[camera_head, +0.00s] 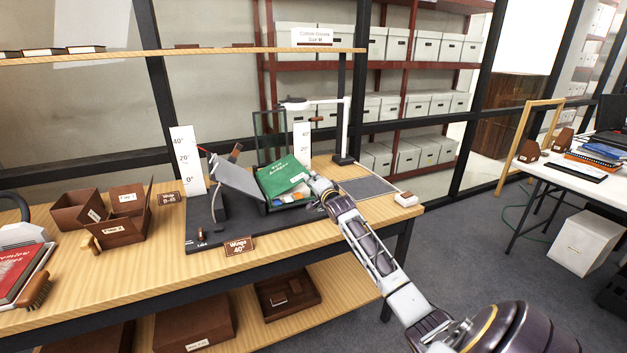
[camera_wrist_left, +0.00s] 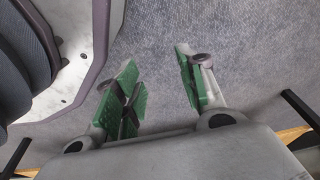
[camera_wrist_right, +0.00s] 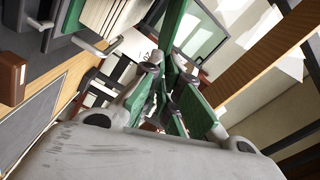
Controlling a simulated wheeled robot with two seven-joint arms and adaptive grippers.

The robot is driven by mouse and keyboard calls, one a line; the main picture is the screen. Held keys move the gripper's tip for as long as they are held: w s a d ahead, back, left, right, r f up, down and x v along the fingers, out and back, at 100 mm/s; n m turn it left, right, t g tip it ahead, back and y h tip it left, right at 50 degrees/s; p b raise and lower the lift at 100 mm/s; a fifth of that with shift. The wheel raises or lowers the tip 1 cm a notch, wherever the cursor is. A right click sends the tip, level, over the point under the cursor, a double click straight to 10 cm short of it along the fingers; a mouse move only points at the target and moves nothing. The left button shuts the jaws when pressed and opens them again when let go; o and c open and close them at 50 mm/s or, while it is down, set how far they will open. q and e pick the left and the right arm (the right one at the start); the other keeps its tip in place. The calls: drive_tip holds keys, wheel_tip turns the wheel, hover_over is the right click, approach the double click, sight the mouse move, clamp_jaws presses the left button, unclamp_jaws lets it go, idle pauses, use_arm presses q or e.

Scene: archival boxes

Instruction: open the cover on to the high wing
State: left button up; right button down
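The green book (camera_head: 283,176) lies on the right side of the dark cradle (camera_head: 212,238), its lettered cover on top; coloured edges show under it. The raised grey wing (camera_head: 238,181) slopes at its left. My right gripper (camera_head: 318,186) is at the book's right edge. In the right wrist view my right gripper (camera_wrist_right: 168,75) has its fingers partly closed, with a green strip between or just beyond their tips; I cannot tell whether they grip it. My left gripper (camera_wrist_left: 156,68) is open and empty above grey floor, outside the head view.
Angle scales stand left (camera_head: 186,160) and right (camera_head: 302,145) of the cradle. A green-framed glass panel (camera_head: 269,135) and a white lamp arm (camera_head: 346,130) stand behind. A "Wings 40°" sign (camera_head: 240,246) is in front. Brown trays (camera_head: 122,225) sit left; a grey mat (camera_head: 368,187) lies right.

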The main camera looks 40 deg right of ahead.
use_arm(q)
drive_tip(key=s+a+f+g+y+p, duration=0.1)
drive_tip(key=s+a+f+p, duration=0.1)
drive_tip(key=s+a+p, duration=0.45)
drive_tip(key=s+a+f+p, duration=0.2)
drive_tip(key=s+a, duration=0.2)
drive_tip(key=s, duration=0.6)
use_arm(e)
drive_tip(key=w+a+r+n+p, duration=0.4)
drive_tip(key=a+r+n+p, duration=0.1)
drive_tip(key=a+r+n, duration=0.7)
use_arm(q)
drive_tip(key=d+r, duration=0.1)
drive_tip(key=d, duration=0.1)
drive_tip(key=s+d+r+b, duration=0.1)
drive_tip(key=shift+d+r, duration=0.35)
drive_tip(key=shift+r, duration=0.05)
use_arm(e)
drive_tip(key=w+a+f+n, duration=0.2)
drive_tip(key=a+n, duration=0.4)
drive_tip(key=a, duration=0.4)
drive_tip(key=shift+w+n, duration=0.15)
drive_tip(key=shift+n, duration=0.15)
drive_tip(key=shift+f, duration=0.1)
drive_tip(key=shift+d, duration=0.1)
